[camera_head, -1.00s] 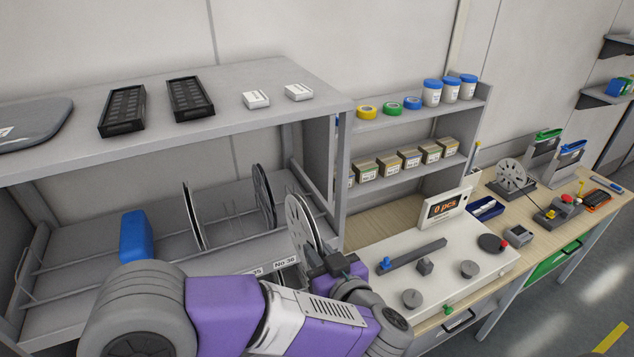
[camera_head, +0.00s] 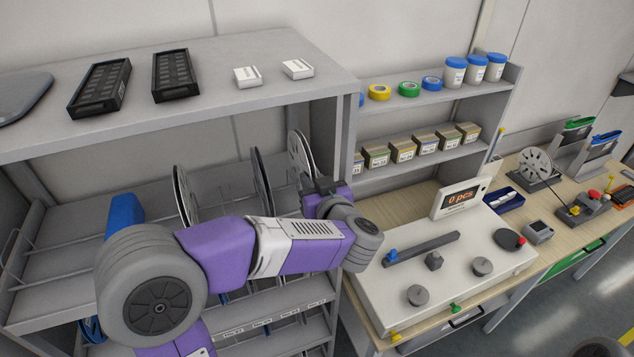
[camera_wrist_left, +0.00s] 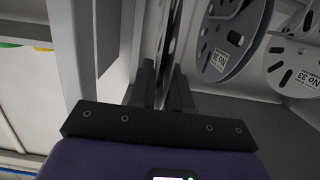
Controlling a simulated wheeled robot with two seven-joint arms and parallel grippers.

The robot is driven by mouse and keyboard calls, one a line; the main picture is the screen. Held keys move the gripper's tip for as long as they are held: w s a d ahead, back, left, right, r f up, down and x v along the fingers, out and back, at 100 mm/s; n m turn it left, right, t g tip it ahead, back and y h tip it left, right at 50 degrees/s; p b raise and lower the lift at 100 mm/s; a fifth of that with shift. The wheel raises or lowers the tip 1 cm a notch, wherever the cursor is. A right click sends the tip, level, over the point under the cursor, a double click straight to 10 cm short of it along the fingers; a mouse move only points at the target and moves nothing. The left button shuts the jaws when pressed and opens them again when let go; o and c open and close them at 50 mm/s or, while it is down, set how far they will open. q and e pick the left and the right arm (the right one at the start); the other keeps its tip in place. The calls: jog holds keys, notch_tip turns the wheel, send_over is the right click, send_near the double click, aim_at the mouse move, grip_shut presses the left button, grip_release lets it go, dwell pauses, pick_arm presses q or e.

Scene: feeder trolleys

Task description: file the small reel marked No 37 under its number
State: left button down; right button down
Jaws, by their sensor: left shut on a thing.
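My left gripper (camera_head: 322,186) is shut on a pale grey reel (camera_head: 299,160), held upright at the right end of the rack shelf, close to the side panel. In the left wrist view the gripper (camera_wrist_left: 163,88) grips the reel (camera_wrist_left: 171,38), seen edge-on; its mark does not show. Whether it touches the shelf I cannot tell. A dark reel (camera_head: 262,183) and another reel (camera_head: 181,192) stand upright to its left. My right gripper is out of view.
A grey side panel (camera_head: 340,130) stands close to the right of the held reel. The rack's top board (camera_head: 215,107) is above the reels. A blue item (camera_head: 124,213) sits at left. Number strips (camera_head: 262,323) on a lower shelf are too small to read.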

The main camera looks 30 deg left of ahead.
pick_arm(q)
jog(key=shift+w+a+f, duration=0.2)
jog(key=shift+a+f, duration=0.25)
jog(key=shift+a, duration=0.1)
jog(key=shift+w+f+b, duration=0.3)
jog(key=shift+f+b, duration=0.1)
jog(key=shift+b, duration=0.05)
jog(key=shift+w+a+f+b, duration=0.1)
jog(key=shift+a+f+b, duration=0.25)
jog(key=shift+b, duration=0.15)
jog(key=shift+w+a+f+b, duration=0.35)
jog(key=shift+f+b, duration=0.1)
jog(key=shift+b, duration=0.2)
jog(key=shift+w+a+f, duration=0.1)
jog(key=shift+w+f, duration=0.05)
jog(key=shift+f, duration=0.2)
jog(key=c, duration=1)
grip_release()
